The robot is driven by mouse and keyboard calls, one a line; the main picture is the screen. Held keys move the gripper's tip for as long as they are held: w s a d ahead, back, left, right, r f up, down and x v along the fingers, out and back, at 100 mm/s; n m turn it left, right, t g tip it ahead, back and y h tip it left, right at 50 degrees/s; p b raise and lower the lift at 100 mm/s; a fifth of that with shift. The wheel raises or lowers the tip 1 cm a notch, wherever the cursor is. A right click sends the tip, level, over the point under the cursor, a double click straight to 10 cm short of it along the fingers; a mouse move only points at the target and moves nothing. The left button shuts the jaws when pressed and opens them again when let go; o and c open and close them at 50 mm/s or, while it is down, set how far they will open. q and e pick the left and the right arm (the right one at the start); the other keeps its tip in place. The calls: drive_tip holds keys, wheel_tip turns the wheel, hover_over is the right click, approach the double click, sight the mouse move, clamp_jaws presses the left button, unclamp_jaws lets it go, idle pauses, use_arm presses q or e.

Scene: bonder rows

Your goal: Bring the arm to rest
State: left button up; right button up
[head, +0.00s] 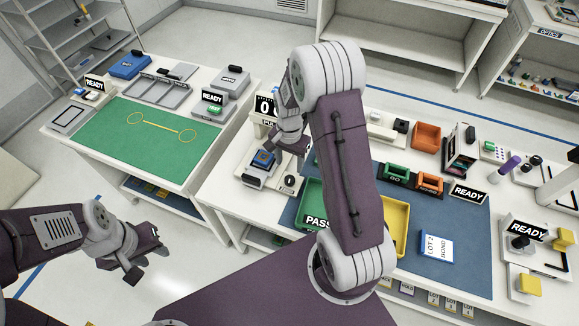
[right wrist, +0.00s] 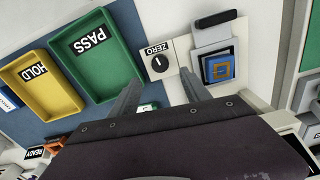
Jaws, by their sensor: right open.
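My right arm rises over the bench in the head view and bends down. Its gripper (head: 292,143) hangs beside a small test station with a blue square part (head: 263,159). In the right wrist view the two fingers of this gripper (right wrist: 158,85) stand apart with nothing between them. The blue part (right wrist: 218,68) sits in its station just right of the fingers, and the ZERO knob (right wrist: 159,63) shows beyond the gap. My left gripper (head: 148,262) is at the lower left over the floor, its fingers apart and empty.
The green PASS tray (head: 312,207) and yellow HOLD tray (head: 395,222) stand on the blue mat (head: 466,235) close to my right arm. A LOT 2 BOND card (head: 436,247) lies there too. A green-matted bench (head: 120,155) stands left, with open floor between the benches.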

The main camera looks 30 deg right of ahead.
idle(0.4)
drive_tip(key=s+a+r+n+t+b, duration=0.2)
drive_tip(key=s+a+r+n+b, duration=0.1)
drive_tip(key=s+a+r+n, duration=0.3)
drive_tip(key=s+a+f+n, duration=0.1)
drive_tip(key=s+f+n, duration=0.1)
drive_tip(key=s+n, duration=0.2)
drive_tip(key=s, duration=0.3)
drive_tip(key=shift+n+g, duration=0.4)
drive_tip(key=shift+w, duration=0.15)
drive_tip(key=shift+a, duration=0.1)
